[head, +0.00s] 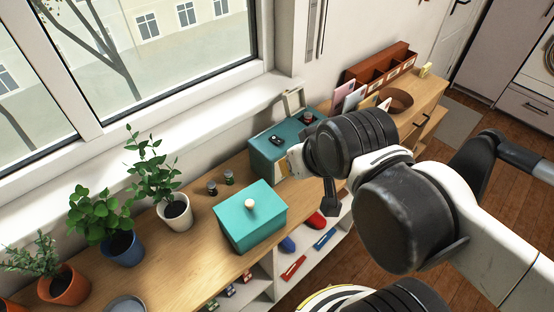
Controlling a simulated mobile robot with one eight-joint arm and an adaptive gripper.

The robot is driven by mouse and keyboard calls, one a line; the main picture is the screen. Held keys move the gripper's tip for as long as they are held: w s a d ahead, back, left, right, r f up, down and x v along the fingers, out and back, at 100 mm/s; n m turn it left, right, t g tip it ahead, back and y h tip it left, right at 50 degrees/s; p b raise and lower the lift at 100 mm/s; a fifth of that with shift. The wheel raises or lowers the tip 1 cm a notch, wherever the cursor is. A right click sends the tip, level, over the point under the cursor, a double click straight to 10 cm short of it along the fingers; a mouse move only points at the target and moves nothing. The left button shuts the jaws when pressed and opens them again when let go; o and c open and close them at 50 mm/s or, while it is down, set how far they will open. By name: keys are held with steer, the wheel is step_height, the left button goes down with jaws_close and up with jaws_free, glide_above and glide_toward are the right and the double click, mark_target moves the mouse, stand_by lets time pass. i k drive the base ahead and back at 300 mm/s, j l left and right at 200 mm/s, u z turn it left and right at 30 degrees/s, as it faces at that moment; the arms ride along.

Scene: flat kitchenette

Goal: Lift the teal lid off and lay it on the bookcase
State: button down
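A bright teal box stands on the wooden top of the bookcase (190,250), below the window. Its flat teal lid (268,198) sits on top, with a round white knob (250,205) in the middle. My arm reaches in from the right. My gripper (331,198) appears to the right of the lid, as a dark part pointing down, apart from the knob. The rest of it is hidden by my arm, so I cannot tell whether it is open or shut.
Potted plants (174,212) line the left. Two small dark jars (228,178) stand behind the lid. A darker teal box (263,150) is beyond, partly behind my arm. Farther back are a brown organiser (383,65) and a round brown bowl (398,100). Some bare wood shows left of the box.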

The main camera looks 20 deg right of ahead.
mark_target(244, 213)
steer(key=k+j+z, duration=0.3)
steer(key=j, duration=0.25)
steer(key=k+j+z, duration=0.1)
steer(key=j+z, duration=0.15)
steer(key=j, duration=0.3)
steer(key=k+j+z, duration=0.3)
steer(key=j, duration=0.15)
steer(key=k+j+z, duration=0.25)
steer(key=k+j, duration=0.05)
steer(key=j, duration=0.1)
